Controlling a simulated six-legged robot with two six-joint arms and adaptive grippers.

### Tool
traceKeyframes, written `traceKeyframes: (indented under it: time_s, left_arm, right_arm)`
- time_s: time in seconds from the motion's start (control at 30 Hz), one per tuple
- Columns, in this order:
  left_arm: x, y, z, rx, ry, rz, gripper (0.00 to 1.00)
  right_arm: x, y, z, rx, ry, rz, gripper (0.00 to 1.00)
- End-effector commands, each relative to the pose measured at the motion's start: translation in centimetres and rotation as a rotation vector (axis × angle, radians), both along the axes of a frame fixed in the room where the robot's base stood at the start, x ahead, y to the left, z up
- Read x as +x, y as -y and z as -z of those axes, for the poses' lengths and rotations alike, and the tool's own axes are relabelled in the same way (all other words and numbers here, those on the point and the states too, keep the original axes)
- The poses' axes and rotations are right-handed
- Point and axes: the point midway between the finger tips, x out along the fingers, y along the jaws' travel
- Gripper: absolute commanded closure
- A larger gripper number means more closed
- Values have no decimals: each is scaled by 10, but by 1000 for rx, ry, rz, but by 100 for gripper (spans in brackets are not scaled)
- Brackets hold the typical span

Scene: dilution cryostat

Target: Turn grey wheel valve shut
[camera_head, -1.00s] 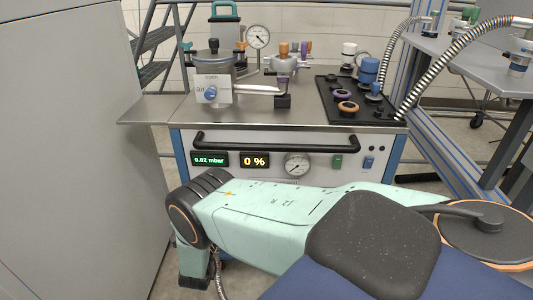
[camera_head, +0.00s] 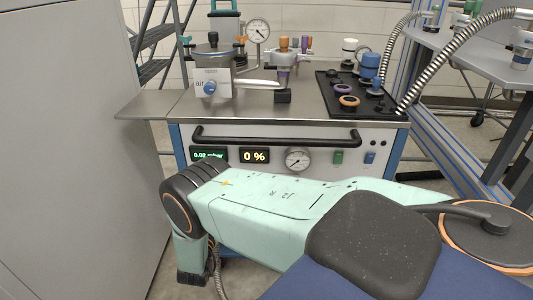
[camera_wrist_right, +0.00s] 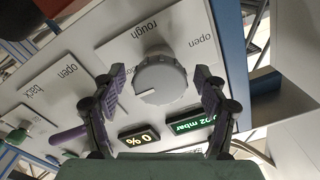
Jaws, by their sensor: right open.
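The grey wheel valve (camera_wrist_right: 160,78) is a ribbed round knob on a white plate marked "rough" and "open", in the upper middle of the right wrist view. A thin line mark shows on its face. My right gripper (camera_wrist_right: 161,80) is open, with one finger on each side of the wheel. Gaps show between the fingers and the wheel, though I cannot tell how far the tips reach along it. The wheel does not show in the head view, where my mint arm covers the lower part of the cart. My left gripper is not in view.
The displays read 0 % (camera_head: 255,156) and 0.02 mbar (camera_head: 209,155). A black handle bar (camera_head: 275,138) crosses the cart front above a gauge (camera_head: 298,159). In the right wrist view, a purple lever (camera_wrist_right: 68,137) and a green knob (camera_wrist_right: 15,137) lie to the left.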

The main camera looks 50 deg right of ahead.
Motion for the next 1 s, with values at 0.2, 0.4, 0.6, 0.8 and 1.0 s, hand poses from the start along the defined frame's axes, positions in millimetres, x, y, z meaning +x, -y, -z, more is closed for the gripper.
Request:
traceKeyframes:
  time_s: [0.2, 0.4, 0.6, 0.8, 1.0]
  left_arm:
    - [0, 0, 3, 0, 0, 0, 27]
    - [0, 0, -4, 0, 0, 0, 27]
    - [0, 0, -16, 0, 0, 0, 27]
    - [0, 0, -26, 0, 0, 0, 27]
    - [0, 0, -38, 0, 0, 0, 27]
  right_arm:
    - [0, 0, 0, -139, -163, 0, 27]
    - [-9, -13, -1, -217, -259, -5, 27]
    - [-32, -39, -2, -215, -255, -4, 27]
    - [-53, -61, -2, -215, -262, -8, 27]
    - [-57, -55, 1, -195, -404, -133, 27]
